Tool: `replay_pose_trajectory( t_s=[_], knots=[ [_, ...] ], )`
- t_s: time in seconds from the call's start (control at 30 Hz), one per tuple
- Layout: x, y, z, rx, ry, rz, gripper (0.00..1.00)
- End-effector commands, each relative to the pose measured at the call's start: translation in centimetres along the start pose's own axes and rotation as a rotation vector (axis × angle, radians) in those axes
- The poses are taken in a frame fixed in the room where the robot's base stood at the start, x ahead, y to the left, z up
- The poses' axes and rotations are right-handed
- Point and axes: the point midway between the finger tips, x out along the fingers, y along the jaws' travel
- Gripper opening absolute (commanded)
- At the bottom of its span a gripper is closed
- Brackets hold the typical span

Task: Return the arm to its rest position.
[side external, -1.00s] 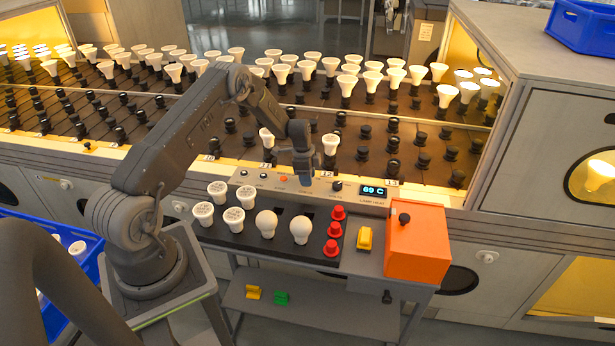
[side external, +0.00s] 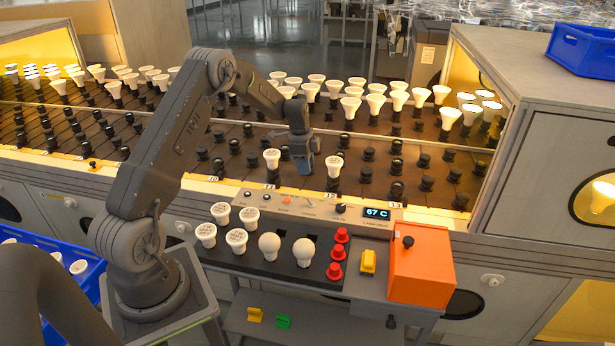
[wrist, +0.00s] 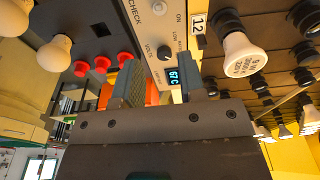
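My gripper (side external: 305,168) hangs in the air above the front edge of the burn-in rack (side external: 225,190), between two white bulbs in the front row, at sockets 11 (side external: 271,160) and 12 (side external: 333,166). In the wrist view its two fingers (wrist: 162,85) are apart with nothing between them; the lamp heat display (wrist: 174,77) shows through the gap. The bulb by label 12 (wrist: 242,55) is right of the fingers in that view. My arm is bent, its elbow raised high.
Below, a trolley carries several printed white bulbs (side external: 237,239), two round bulbs (side external: 269,246), red caps (side external: 338,253), a yellow block (side external: 368,262) and an orange box (side external: 420,264). The display (side external: 377,212) reads 67 C. A blue crate (side external: 75,290) stands left of my base.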

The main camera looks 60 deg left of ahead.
Motion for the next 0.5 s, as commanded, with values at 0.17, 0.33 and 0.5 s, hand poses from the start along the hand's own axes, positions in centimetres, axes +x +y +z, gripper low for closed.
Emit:
replay_pose_trajectory(
  t_s=[0.17, 0.33, 0.5],
  knots=[
    [-0.7, 0.0, 0.0, -0.001, 0.000, 0.001, 0.37],
    [-0.8, 0.0, 0.0, -0.001, 0.000, 0.001, 0.37],
    [-1.4, 0.3, -0.5, -0.007, 0.000, -0.005, 0.37]
  ],
)
